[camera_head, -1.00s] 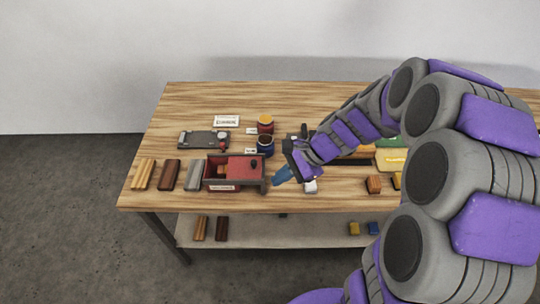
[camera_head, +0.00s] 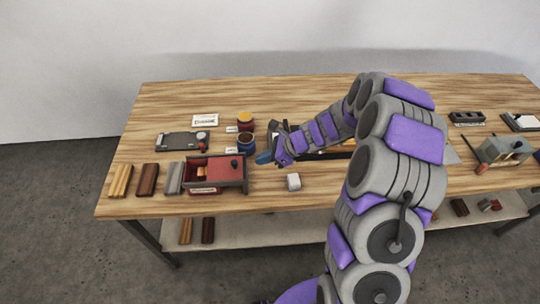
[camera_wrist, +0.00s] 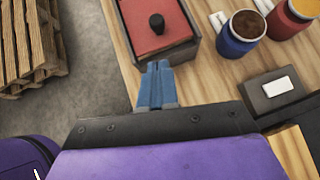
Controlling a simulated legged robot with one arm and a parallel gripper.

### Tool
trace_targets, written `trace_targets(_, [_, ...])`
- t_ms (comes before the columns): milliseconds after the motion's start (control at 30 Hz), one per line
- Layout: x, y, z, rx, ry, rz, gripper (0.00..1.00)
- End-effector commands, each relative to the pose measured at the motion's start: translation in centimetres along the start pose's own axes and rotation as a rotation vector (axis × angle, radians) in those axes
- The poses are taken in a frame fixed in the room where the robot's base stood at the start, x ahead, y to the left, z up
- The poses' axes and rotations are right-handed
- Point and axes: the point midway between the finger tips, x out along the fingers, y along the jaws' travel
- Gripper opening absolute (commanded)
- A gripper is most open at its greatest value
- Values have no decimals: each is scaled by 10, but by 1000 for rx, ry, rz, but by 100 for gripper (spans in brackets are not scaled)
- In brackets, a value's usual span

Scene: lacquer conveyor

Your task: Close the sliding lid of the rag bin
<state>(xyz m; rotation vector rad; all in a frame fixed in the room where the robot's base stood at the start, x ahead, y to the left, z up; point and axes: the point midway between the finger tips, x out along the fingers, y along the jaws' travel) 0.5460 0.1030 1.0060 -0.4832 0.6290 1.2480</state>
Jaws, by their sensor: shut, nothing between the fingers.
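The rag bin (camera_head: 216,186) is a dark grey box near the front left of the table. Its red sliding lid (camera_head: 216,176), with a black knob (camera_head: 234,163), covers the right part. The left part is open and shows an orange-brown rag (camera_head: 201,172). My gripper (camera_head: 264,158), with blue fingers, is just right of the bin and apart from the knob. In the wrist view the fingers (camera_wrist: 156,68) are together and empty, pointing at the bin's near wall. The lid (camera_wrist: 150,35) and knob (camera_wrist: 157,23) lie beyond them. Whether the fingers touch the wall is unclear.
A blue jar (camera_head: 246,145) and a red jar (camera_head: 245,122) stand behind the bin. Brown and grey blocks (camera_head: 147,180) lie to its left, and a grey device (camera_head: 176,141) sits behind.

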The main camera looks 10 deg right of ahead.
Motion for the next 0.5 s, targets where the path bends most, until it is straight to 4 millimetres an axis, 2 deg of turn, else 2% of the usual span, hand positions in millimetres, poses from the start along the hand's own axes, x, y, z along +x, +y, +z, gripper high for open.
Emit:
trace_targets(33, [12, 1, -3, 1, -2, 4, 0])
trace_targets(200, [43, 1, -3, 0, 0, 3, 0])
trace_targets(500, [70, 1, 25, -2, 4, -1, 0])
